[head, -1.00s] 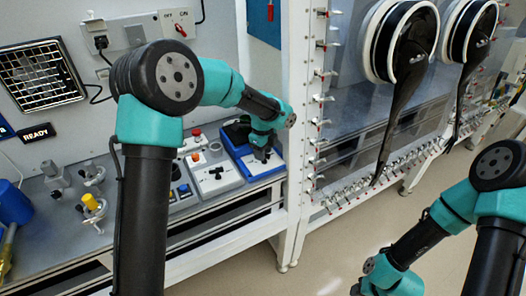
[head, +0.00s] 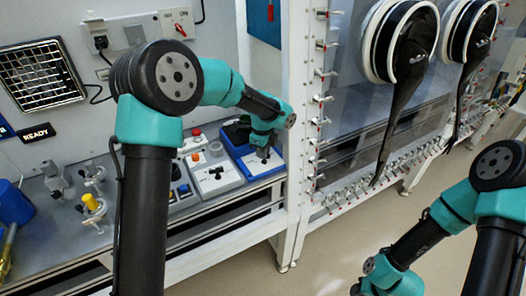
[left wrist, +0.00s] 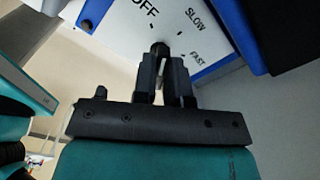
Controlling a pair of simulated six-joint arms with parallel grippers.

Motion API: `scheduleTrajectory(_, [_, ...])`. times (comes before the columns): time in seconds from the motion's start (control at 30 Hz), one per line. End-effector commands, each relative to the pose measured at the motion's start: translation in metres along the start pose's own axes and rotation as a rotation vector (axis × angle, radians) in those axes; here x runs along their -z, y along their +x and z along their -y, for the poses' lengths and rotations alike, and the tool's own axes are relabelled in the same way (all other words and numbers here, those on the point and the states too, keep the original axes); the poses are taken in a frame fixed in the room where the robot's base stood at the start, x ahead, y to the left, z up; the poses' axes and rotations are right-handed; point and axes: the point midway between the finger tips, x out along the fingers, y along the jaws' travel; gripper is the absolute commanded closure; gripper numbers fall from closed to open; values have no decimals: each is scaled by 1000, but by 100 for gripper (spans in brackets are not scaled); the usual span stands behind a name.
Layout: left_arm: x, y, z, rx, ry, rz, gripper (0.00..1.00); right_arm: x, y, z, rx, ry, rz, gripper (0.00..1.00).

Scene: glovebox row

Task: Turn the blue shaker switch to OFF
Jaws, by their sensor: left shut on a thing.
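The blue shaker (head: 270,168) stands at the right end of the bench, with a white panel on its face. In the left wrist view, its panel (left wrist: 120,25) carries the labels OFF, SLOW and FAST. The dark switch knob (left wrist: 159,47) sits between those labels. My left gripper (head: 264,154) is at the panel, and its fingers (left wrist: 164,72) are shut on the knob. The fingers hide most of the knob, so I cannot tell which label it points to. My right arm's lower end is cut off by the bottom edge, and its gripper is out of view.
A white-panelled device (head: 215,178) with a dark switch stands just left of the shaker. A white frame post (head: 298,120) with clamps rises close on its right. Small valves, one with a yellow knob (head: 91,202), stand at the left. A red switch (head: 181,30) is on the wall.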

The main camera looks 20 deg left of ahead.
Motion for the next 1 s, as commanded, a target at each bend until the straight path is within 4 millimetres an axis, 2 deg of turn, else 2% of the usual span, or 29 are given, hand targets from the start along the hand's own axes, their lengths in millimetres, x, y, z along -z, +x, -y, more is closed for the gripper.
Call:
scheduleTrajectory(0.6, [0, 0, -2, 1, -387, 1, 100, 0, 0, 0, 0, 0, 0, 57])
scheduleTrajectory(1.0, [0, 0, -2, 1, -459, 0, 100, 0, 0, 0, 0, 0, 0, 57])
